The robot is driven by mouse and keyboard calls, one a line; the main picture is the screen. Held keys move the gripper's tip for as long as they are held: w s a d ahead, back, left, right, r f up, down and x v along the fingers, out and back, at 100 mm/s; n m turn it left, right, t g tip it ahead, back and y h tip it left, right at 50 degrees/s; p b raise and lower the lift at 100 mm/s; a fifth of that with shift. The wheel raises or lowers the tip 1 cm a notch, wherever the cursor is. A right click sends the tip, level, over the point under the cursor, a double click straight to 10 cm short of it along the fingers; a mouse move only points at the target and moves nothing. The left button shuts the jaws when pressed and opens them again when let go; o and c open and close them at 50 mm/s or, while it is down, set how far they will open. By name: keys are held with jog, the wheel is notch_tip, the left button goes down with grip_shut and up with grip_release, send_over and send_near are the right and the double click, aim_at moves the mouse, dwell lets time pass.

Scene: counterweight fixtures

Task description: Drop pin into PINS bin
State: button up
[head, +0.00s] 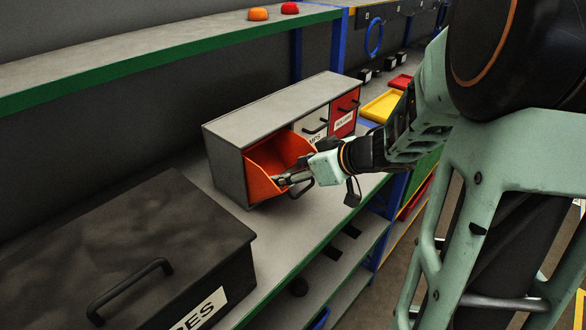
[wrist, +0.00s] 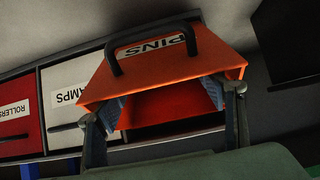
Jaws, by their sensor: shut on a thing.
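The PINS bin is an orange tilt-out bin (head: 262,182), tipped open at the near end of a grey cabinet. In the wrist view the bin front (wrist: 170,72) carries a black handle and an upside-down PINS label. My gripper (head: 284,180) is at the bin's opening. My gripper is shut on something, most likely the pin. The pin itself is hidden, so how it sits in the fingers cannot be told.
The grey cabinet (head: 270,108) also has a closed white drawer (head: 312,124) and a closed red drawer (head: 344,112). A black lidded box (head: 130,245) stands on the bench at lower left. A green-edged shelf (head: 150,57) runs above. Yellow (head: 382,106) and red trays lie beyond the cabinet.

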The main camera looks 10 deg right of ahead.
jog(key=shift+f, duration=0.3)
jog(key=o, duration=1.2)
jog(key=shift+c, duration=0.2)
jog(key=shift+r, duration=0.3)
jog(key=p+v, duration=0.3)
jog(key=v, duration=0.9)
jog(key=shift+r, duration=0.3)
jog(key=shift+d, duration=0.1)
